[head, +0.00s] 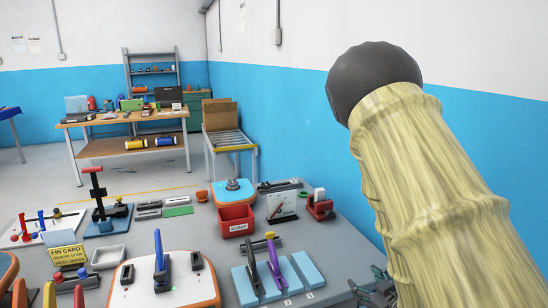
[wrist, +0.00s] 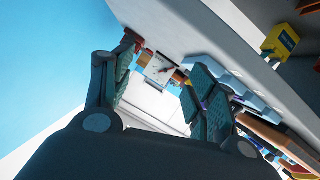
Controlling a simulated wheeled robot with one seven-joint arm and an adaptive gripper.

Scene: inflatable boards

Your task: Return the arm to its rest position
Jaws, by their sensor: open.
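My arm (head: 420,170) rises large at the right of the head view, in a pale yellow ribbed cover with a dark rounded cap. My gripper (head: 374,288) shows partly at the bottom edge, low beside the right side of the workbench and partly hidden by the arm. In the wrist view, my gripper (wrist: 162,65) has two fingers with teal pads spread apart. Nothing is held between them. The bench and its objects appear tilted beyond the fingers.
The grey workbench (head: 330,258) carries a red scrap bin (head: 236,220), an orange-edged white board (head: 195,292) with a blue lever, light-blue blocks (head: 308,268) and a yellow card (head: 66,255). A blue and white wall (head: 300,115) stands close on the right. Another table (head: 130,149) stands behind.

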